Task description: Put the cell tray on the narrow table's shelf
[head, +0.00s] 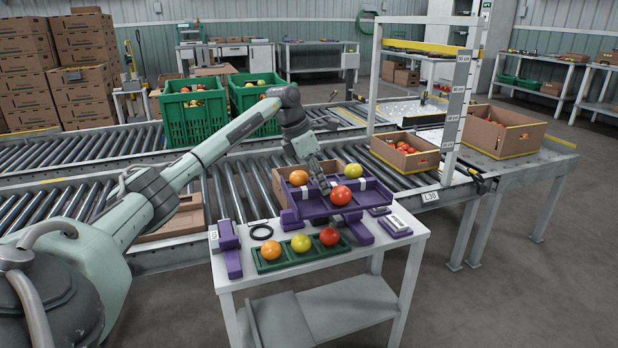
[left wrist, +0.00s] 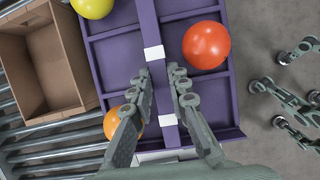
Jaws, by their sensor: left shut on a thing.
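The purple cell tray (head: 313,207) is at the back of the narrow table's white top (head: 405,247), with an orange, a red and a yellow-green tomato in its cells. My left gripper (head: 323,188) is shut on its middle divider. In the left wrist view the fingers (left wrist: 165,100) straddle this divider between two white bands, and the tray (left wrist: 235,105) spreads to both sides. I cannot tell whether the tray touches the purple blocks under it. The table's lower shelf (head: 350,303) shows a bare stretch, with a grey panel at its left.
A green tray (head: 265,267) with several tomatoes stands on the table's front. An open cardboard box (left wrist: 45,65) sits behind on rollers. Floor right of the table is clear.

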